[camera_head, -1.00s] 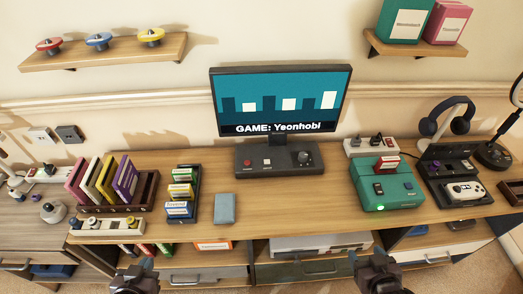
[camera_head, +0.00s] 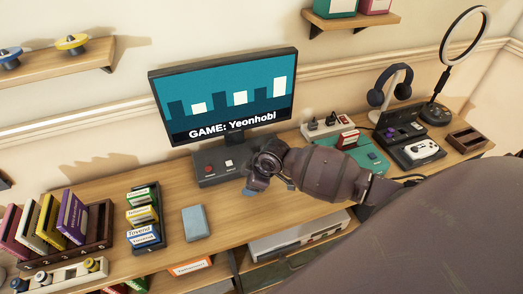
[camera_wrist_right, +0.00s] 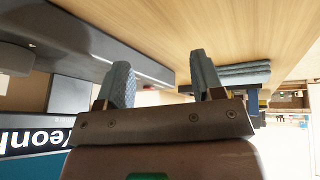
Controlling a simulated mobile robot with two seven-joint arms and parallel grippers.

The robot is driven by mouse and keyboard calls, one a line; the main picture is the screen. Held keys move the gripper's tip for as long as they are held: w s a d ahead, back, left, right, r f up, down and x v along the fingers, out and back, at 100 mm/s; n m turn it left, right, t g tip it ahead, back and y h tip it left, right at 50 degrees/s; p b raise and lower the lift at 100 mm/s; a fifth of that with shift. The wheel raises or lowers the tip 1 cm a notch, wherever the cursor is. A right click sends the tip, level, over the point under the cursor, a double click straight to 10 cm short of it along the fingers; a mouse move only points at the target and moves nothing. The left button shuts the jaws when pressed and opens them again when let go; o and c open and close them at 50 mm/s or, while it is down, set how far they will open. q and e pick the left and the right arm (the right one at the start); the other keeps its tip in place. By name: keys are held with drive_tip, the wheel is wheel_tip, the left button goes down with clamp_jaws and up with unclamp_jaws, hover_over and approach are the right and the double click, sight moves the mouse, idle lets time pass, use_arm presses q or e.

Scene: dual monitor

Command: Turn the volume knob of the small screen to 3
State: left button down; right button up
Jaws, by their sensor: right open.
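The small screen (camera_head: 230,95) stands on the desk and reads "GAME: Yeonhobi". My right gripper (camera_head: 252,190) is over the right part of the base and hides the knob in the head view. In the right wrist view its two blue-grey fingers (camera_wrist_right: 164,82) are open with nothing clearly between them. The base's dark edge (camera_wrist_right: 130,62) runs close to the left finger, and the screen (camera_wrist_right: 30,150) shows at lower left. My left gripper is out of view.
A blue-grey flat block (camera_head: 195,222) lies on the desk in front of the base. A cartridge rack (camera_head: 145,215) is to its left.

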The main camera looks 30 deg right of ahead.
drive_tip(key=w+d+r, duration=0.1)
drive_tip(key=w+d+r+n+g+h+b, duration=0.1)
drive_tip(key=w+d, duration=0.1)
drive_tip(key=w+d+r+g, duration=0.1)
drive_tip(key=w+d, duration=0.1)
drive_tip(key=shift+w+d+r+n+h+b, duration=0.1)
drive_tip(key=shift+w+r+n+h+b, duration=0.2)
drive_tip(key=shift+n, duration=0.1)
drive_tip(key=w+d+r+n+g+h+b, duration=0.1)
drive_tip(key=w+d+r+g+b, duration=0.1)
drive_tip(key=w+d+r, duration=0.35)
use_arm(q)
wheel_tip(320, 180, down, 6)
drive_tip(key=s+b, duration=0.1)
drive_tip(key=shift+g, duration=0.3)
use_arm(e)
drive_tip(key=f, duration=0.3)
drive_tip(key=s+f, duration=0.1)
drive_tip(key=f, duration=0.4)
drive_tip(key=shift+s+d+f, duration=0.35)
drive_tip(key=shift+d+f, duration=0.05)
drive_tip(key=c, duration=0.9)
use_arm(q)
drive_tip(key=shift+w+r, duration=0.1)
use_arm(e)
drive_tip(key=shift+r, duration=0.1)
